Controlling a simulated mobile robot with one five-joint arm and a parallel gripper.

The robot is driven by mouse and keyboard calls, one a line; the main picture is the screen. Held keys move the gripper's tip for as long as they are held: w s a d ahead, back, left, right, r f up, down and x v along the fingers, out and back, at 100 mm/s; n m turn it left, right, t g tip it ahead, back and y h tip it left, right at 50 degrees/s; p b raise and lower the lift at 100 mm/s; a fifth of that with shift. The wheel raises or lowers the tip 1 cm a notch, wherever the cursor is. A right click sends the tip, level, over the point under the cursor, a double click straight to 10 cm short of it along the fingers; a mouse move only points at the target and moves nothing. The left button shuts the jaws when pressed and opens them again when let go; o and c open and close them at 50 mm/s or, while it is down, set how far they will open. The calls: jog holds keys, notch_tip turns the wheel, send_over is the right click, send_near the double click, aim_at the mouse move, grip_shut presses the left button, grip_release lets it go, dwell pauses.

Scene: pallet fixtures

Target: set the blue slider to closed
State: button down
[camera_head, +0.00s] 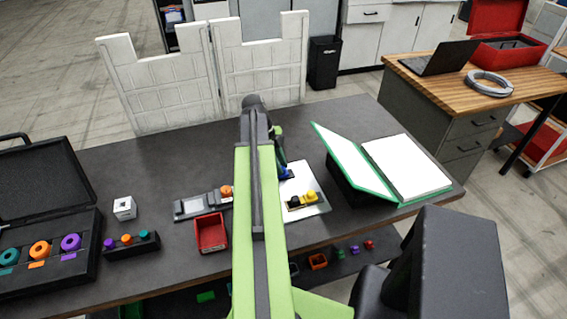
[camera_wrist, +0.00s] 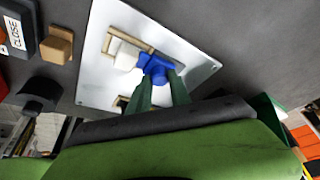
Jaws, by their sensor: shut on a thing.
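The blue slider (camera_wrist: 153,65) sits in a tan-edged track (camera_wrist: 125,37) on a white plate (camera_wrist: 95,75) in the wrist view. A white block (camera_wrist: 127,56) lies beside it in the same track. My gripper (camera_wrist: 159,78) is shut on the blue slider, with green fingers on both sides of its knob. In the head view the blue slider (camera_head: 287,174) shows just right of my arm, on the white plate (camera_head: 318,208); my arm hides part of the plate. A yellow slider (camera_head: 311,196) sits nearer on that plate.
A green-edged open binder (camera_head: 405,165) stands right of the plate. Left of my arm are a grey fixture with an orange knob (camera_head: 226,191) and a red tray (camera_head: 211,233). White panels (camera_head: 160,85) stand behind the table. Bare tabletop lies beyond the plate.

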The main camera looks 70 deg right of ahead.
jog(key=c, duration=1.2)
grip_release()
jog(key=shift+w+a, duration=0.15)
jog(key=shift+w, duration=0.05)
jog(key=p+v, duration=1.6)
jog(key=v, duration=0.1)
jog(key=shift+r, duration=0.25)
jog(key=shift+s, duration=0.1)
